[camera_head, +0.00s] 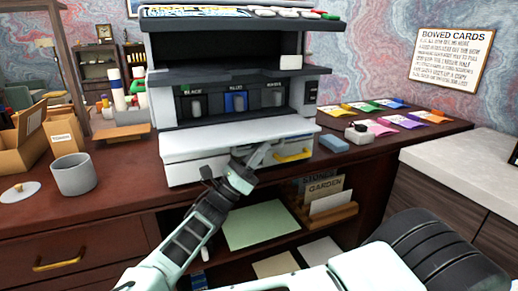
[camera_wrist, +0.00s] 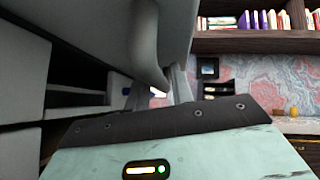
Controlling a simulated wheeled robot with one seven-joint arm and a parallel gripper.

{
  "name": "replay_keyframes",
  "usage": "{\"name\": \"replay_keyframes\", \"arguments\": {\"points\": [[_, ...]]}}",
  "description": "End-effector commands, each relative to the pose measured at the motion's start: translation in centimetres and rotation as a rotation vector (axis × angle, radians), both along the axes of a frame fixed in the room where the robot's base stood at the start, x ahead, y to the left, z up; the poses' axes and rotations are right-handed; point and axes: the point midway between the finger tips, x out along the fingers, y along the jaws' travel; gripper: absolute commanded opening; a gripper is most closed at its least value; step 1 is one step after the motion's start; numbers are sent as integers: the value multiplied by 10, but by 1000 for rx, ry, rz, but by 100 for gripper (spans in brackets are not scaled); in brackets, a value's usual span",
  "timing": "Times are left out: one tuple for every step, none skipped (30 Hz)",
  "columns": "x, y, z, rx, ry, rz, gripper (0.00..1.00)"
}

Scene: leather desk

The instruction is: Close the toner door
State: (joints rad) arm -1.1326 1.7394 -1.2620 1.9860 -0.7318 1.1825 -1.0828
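The printer (camera_head: 225,166) stands on the desk with its toner bay exposed. Several cartridges show inside, one of them the blue-labelled cartridge (camera_head: 236,101). The toner door (camera_head: 237,145) is a pale flap that juts out below the bay, folded down. My gripper (camera_head: 264,154) is at the door's front edge, right of its middle. Whether it touches the door is unclear. In the wrist view, two fingers of my gripper (camera_wrist: 157,92) stand apart with a gap between them. A large grey surface fills the upper left there and partly hides the fingertips.
A grey cup (camera_head: 73,175) and open cartons (camera_head: 30,140) stand to the left. A blue block (camera_head: 333,143) and coloured cards (camera_head: 377,127) lie to the right. Below is an open shelf with a green sheet (camera_head: 262,225) and a file holder (camera_head: 330,212).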

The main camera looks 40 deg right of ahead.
Motion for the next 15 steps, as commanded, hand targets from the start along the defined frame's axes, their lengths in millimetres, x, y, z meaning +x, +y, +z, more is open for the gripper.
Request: {"name": "replay_keyframes", "arguments": {"points": [[0,-2,2,-1,0,0,23],[-1,-2,2,0,-1,-1,23],[-1,-3,3,-1,0,0,23],[-1,-3,3,0,-1,-1,23],[-1,-3,3,-1,0,0,23],[-1,-3,3,-1,0,0,23],[-1,-3,3,-1,0,0,23],[-1,-3,3,0,-1,-1,23],[-1,-3,3,0,-1,-1,23],[-1,-3,3,-1,0,0,23],[-1,-3,3,-1,0,0,15],[-1,-3,3,-1,0,0,4],[0,-3,3,-1,0,0,0],[0,-3,3,-1,0,0,0],[0,-3,3,-1,0,0,0]]}}
